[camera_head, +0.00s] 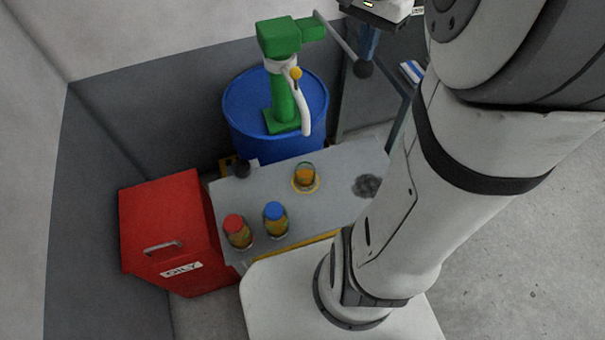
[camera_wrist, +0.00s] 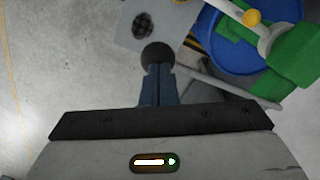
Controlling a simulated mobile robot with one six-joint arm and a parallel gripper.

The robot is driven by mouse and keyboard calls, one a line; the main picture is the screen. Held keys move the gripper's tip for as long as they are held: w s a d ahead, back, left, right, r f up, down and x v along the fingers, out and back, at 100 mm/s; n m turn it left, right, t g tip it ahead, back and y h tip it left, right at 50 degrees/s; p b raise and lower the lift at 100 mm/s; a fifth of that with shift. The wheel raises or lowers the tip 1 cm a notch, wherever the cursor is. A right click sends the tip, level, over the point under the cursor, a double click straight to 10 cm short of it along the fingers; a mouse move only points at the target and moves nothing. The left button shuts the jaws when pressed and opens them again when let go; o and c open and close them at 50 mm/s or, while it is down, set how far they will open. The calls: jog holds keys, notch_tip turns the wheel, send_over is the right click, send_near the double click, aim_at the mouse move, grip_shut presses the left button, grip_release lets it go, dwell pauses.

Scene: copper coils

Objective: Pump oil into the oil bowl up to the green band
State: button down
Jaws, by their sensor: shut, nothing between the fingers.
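The green pump (camera_head: 281,80) stands on the blue drum (camera_head: 243,113), with a white spout hose (camera_head: 303,108) hanging toward the table. Its grey lever (camera_head: 336,37) slopes down to the right to a black ball knob (camera_head: 363,69); the knob also shows in the wrist view (camera_wrist: 157,54). My gripper (camera_head: 367,55) has its blue fingers shut right above the knob, with the tips at or touching it; contact is not certain. The oil bowl (camera_head: 305,176), glass with amber oil, stands on the table in a yellow ring. Its green band cannot be made out.
The grey table (camera_head: 325,217) holds a red-lidded jar (camera_head: 238,232), a blue-lidded jar (camera_head: 275,220) and a dark round patch (camera_head: 367,186). A red bin (camera_head: 165,225) stands at left. A dark-framed stand (camera_head: 398,120) is right of the drum.

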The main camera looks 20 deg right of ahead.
aim_at(361, 77)
jog(key=shift+s+f, duration=0.15)
jog(key=shift+f, duration=0.45)
jog(key=shift+f+b, duration=0.1)
jog(key=shift+b, duration=0.25)
jog(key=shift+f, duration=0.2)
jog(key=shift+f+b, duration=2.15)
jog(key=shift+f, duration=0.8)
notch_tip(361, 77, up, 19)
jog(key=w+p, duration=0.2)
jog(key=p, duration=1.3)
jog(key=shift+p, duration=0.3)
jog(key=shift+f, duration=0.1)
